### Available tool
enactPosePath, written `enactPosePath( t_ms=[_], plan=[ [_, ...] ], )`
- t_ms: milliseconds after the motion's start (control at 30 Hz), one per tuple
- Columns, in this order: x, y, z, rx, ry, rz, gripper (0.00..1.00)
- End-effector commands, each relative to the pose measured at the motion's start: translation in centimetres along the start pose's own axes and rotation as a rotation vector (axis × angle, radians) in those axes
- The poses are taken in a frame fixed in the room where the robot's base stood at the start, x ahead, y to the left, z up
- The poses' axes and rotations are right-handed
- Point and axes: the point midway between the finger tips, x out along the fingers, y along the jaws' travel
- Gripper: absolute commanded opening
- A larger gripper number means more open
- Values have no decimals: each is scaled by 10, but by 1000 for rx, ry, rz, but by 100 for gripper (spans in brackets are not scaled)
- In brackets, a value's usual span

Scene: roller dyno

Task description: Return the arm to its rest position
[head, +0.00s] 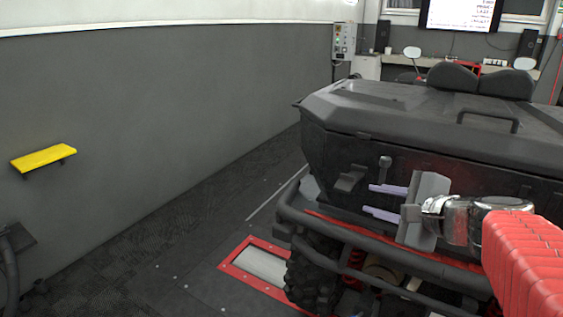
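My gripper (376,201) shows right of centre in the head view, at the end of my red-sleeved arm that comes in from the right edge. Its two pale lilac fingers point left and stand apart with a gap between them. Nothing shows between the fingers. The gripper is in front of the rear of a black off-road vehicle (400,118). I cannot tell how much space lies between the fingers and the vehicle.
The vehicle's tubular bumper (340,240) runs below the gripper. A red-framed roller (262,262) is set in the floor by the tyre (312,275). A yellow shelf (43,158) juts from the left wall. A control box (343,42) stands at the back.

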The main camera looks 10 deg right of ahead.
Motion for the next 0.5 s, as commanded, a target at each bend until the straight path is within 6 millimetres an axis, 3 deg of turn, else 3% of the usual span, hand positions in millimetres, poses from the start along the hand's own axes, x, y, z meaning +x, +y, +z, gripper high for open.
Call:
enactPosePath(
  t_ms=[67, 167, 500],
  plan=[
    [-6, -2, 5, -24, 3, -6, 27],
    [-4, 9, 16, -79, -9, 31, 27],
    [-8, 101, 70, -555, -90, 306, 27]
  ],
)
